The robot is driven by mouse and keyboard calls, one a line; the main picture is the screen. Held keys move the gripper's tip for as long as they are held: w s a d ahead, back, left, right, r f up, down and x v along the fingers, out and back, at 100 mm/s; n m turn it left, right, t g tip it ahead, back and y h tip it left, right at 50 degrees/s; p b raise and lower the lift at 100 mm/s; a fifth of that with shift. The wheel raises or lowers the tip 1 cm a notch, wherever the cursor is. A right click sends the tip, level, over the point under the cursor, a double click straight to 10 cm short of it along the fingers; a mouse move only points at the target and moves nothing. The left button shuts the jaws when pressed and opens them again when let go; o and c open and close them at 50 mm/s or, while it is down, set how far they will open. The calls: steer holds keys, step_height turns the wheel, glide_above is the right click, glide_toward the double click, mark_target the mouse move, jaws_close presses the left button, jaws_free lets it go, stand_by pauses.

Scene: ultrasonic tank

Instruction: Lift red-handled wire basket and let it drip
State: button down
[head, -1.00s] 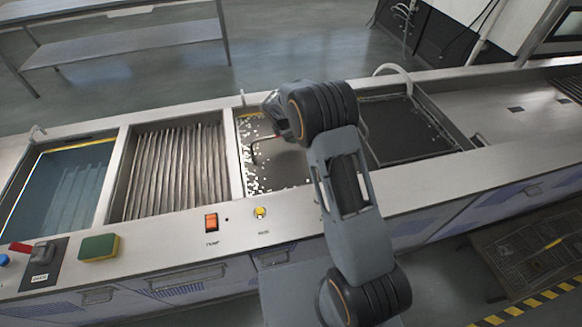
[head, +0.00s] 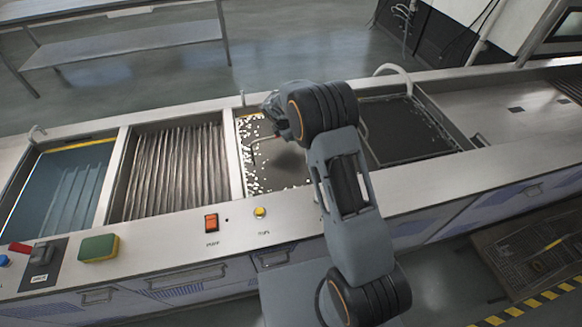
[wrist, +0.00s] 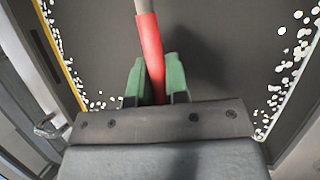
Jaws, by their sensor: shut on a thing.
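In the wrist view, a red handle (wrist: 151,55) on a grey rod (wrist: 142,6) runs down between the green pads of my gripper (wrist: 155,85), which is shut on it. The basket's wire body cannot be made out in either view. My gripper is over the tank (head: 270,172) with dark liquid and white foam flecks along its edges. In the head view my arm hides most of the gripper and handle. Whether liquid drips from the basket cannot be told.
Left of this tank are a ribbed compartment (head: 172,170) and a blue tank (head: 62,195). A dark, mesh-like basin (head: 405,130) lies to the right. On the front rim are a green-yellow sponge (head: 99,248), an orange switch (head: 211,223) and a yellow button (head: 260,212). Free counter (head: 500,105) lies at far right.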

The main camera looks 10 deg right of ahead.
steer(key=shift+r, duration=0.15)
step_height(320, 180, up, 24)
steer(key=p, duration=0.4)
steer(key=shift+f, duration=0.25)
stand_by(0.6)
stand_by(5.6)
